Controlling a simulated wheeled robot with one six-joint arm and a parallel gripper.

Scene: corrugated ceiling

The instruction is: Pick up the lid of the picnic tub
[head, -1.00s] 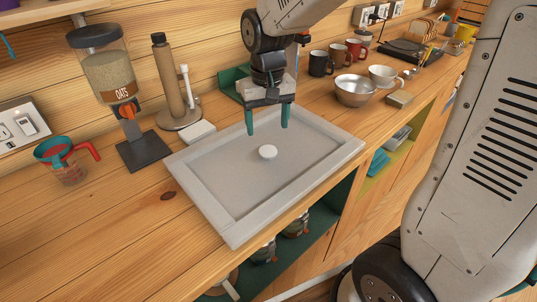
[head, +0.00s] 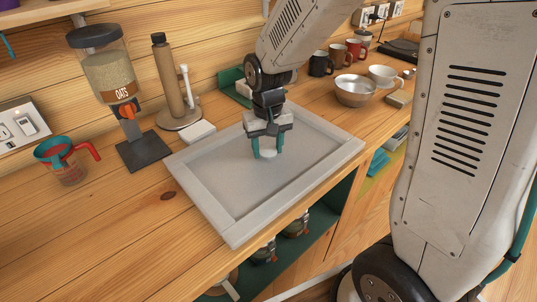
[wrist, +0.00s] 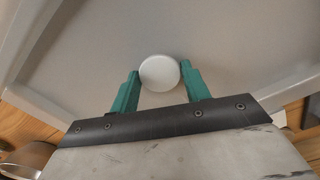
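The picnic tub's lid (head: 200,193) is a wide grey rectangular panel with a raised rim, lying on the wooden counter. A round white knob (wrist: 159,73) stands at its middle; the knob is partly hidden in the head view (head: 268,153). My gripper (head: 267,154) points down over the lid with its teal fingers on either side of the knob. In the wrist view the gripper (wrist: 159,78) has one finger close to each side of the knob. I cannot tell whether the fingers press on it. The tub body below the lid is hidden.
A metal bowl (head: 355,90) and mugs (head: 337,54) stand at the right. The counter's front left is clear.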

